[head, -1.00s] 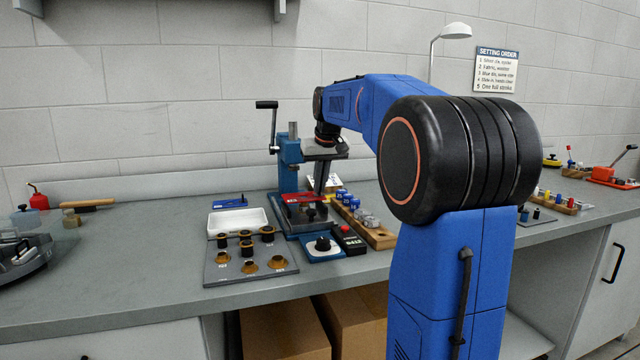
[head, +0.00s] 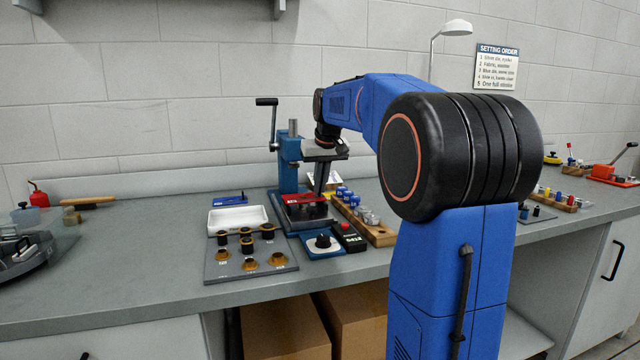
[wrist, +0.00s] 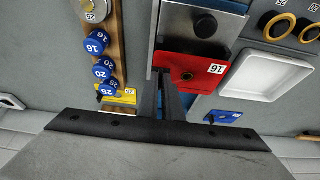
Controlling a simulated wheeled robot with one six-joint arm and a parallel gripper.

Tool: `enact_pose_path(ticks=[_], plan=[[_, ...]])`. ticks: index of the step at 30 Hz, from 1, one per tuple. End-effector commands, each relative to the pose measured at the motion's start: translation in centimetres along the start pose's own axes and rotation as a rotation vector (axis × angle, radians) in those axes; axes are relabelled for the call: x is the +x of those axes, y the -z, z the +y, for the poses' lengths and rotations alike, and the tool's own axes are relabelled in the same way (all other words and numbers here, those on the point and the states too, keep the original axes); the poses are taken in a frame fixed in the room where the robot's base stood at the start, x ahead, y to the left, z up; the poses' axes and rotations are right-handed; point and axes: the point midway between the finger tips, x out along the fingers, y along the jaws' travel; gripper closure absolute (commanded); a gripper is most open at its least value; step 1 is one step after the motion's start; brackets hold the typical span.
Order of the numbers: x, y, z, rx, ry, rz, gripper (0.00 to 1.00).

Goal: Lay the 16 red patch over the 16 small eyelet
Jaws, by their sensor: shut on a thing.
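The red patch (wrist: 210,69), marked 16, has a small round hole with a dark centre. In the head view the patch (head: 297,197) lies level at the blue press (head: 290,162), over its lower part. My gripper (wrist: 164,78) is shut on the patch's left edge in the wrist view. In the head view my gripper (head: 321,187) reaches down beside the press at the patch's right side. The 16 small eyelet cannot be made out; the patch covers that spot. I cannot tell whether the patch touches the die.
A wooden rack (head: 372,229) with blue and steel dies stands right of the press. A white tray (wrist: 265,75) and a grey plate with several dark and brass pieces (head: 283,271) lie left of it. A dial box (head: 323,245) sits in front.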

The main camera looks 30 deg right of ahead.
Motion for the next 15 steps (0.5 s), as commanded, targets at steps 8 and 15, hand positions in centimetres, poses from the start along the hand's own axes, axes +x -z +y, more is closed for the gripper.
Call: enact_pose_path(ticks=[8,15], plan=[[0.43,-0.17,0.00,0.000,0.000,0.001,1.00],[0.81,-0.33,0.00,0.000,0.000,0.001,0.92]])
